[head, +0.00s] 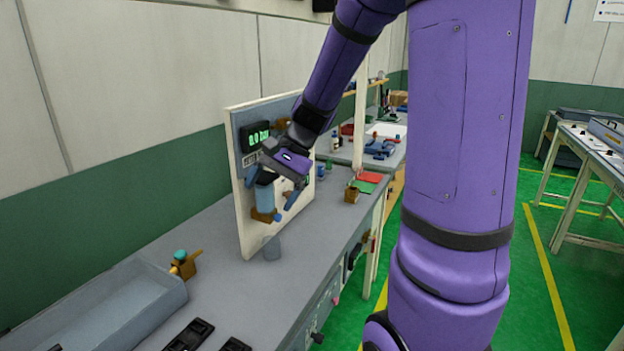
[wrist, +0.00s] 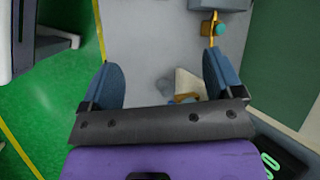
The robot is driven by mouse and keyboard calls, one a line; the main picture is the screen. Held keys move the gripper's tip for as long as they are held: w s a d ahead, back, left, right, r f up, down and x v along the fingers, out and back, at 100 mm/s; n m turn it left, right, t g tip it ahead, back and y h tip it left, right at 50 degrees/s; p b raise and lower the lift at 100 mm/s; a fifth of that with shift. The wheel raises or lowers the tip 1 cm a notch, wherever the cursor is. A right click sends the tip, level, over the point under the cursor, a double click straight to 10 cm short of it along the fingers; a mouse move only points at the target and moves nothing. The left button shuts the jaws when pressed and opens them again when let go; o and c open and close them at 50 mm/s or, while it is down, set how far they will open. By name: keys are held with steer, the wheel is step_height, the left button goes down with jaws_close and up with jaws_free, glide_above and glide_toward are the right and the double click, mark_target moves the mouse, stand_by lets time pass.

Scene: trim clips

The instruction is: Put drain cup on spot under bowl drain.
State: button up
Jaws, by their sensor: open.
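The drain cup (head: 272,248) is a small grey translucent cup, standing on the bench in the head view, near the foot of an upright panel. The bowl (head: 264,197) is a pale blue cylinder on the panel's front, partly hidden by my gripper. A blue knob (head: 277,217) sits low beside it, near a brown block. The marked spot is not distinguishable. My gripper (head: 269,194) is open, in front of the bowl and above the cup. In the wrist view the open fingers (wrist: 160,76) show bench and a partly hidden pale and brown part between them.
The white-edged panel (head: 246,222) carries a green-lit display (head: 256,135). A grey tray (head: 110,308) and a teal-topped brass fitting (head: 181,262) are at the left. Black parts (head: 190,334) lie at the front edge. The bench right of the cup is mostly clear.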

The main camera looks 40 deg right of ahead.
steer(key=s+a+r+n+t+h, duration=0.2)
steer(key=s+r+n, duration=0.3)
steer(key=s, duration=0.4)
steer(key=s+a+r+n+t+h, duration=0.2)
steer(key=s+a+r+n+h, duration=0.1)
steer(key=s, duration=0.5)
steer(key=r+n+h, duration=0.1)
steer(key=r+n, duration=0.1)
steer(key=n, duration=0.1)
steer(key=shift+s+h, duration=0.3)
steer(key=shift+s, duration=0.1)
